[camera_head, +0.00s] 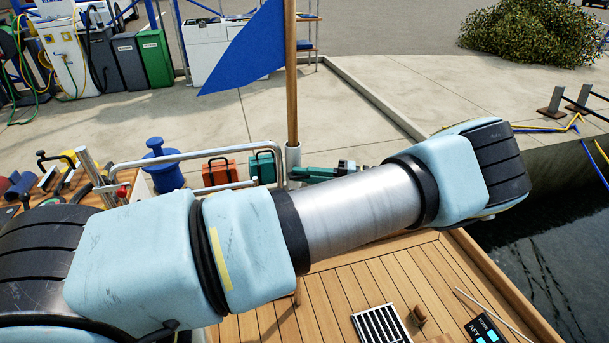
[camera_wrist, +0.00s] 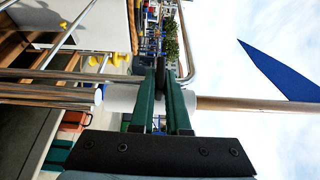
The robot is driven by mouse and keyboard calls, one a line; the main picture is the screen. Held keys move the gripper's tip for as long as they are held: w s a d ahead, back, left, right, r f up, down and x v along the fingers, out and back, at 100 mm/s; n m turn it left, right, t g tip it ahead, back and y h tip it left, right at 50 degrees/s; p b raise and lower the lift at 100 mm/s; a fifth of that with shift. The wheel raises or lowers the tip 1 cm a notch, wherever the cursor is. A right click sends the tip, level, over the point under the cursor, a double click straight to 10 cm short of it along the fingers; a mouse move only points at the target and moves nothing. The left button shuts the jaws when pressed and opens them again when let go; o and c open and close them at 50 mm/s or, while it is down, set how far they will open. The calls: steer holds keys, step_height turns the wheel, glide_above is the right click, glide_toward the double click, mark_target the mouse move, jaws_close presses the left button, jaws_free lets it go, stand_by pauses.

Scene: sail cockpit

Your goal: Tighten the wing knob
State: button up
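A white flagpole socket (camera_wrist: 122,98) holds the wooden pole (camera_wrist: 240,104) in the wrist view. It also shows in the head view (camera_head: 293,158), with a blue flag (camera_head: 245,48) above. A small dark piece (camera_wrist: 171,73), perhaps the wing knob, shows at the fingertips beside the socket; its shape is mostly hidden. My gripper (camera_wrist: 167,80) has two green fingers with a narrow gap, one on each side of this dark piece. Whether they touch it is unclear. In the head view my gripper (camera_head: 325,172) is small and reaches the socket from the right.
A metal rail (camera_head: 215,155) runs close beside the socket. A blue winch-like post (camera_head: 163,165), an orange case (camera_head: 219,172) and a green case (camera_head: 262,167) stand behind it. Wooden deck (camera_head: 330,300) with a black grate (camera_head: 380,325) lies below. Water is at the right.

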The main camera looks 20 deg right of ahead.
steer(key=o, duration=0.5)
steer(key=shift+c, duration=0.2)
steer(key=b+v, duration=0.3)
steer(key=v, duration=0.7)
steer(key=shift+s+d, duration=0.2)
steer(key=shift+d, duration=0.1)
steer(key=shift+s, duration=0.1)
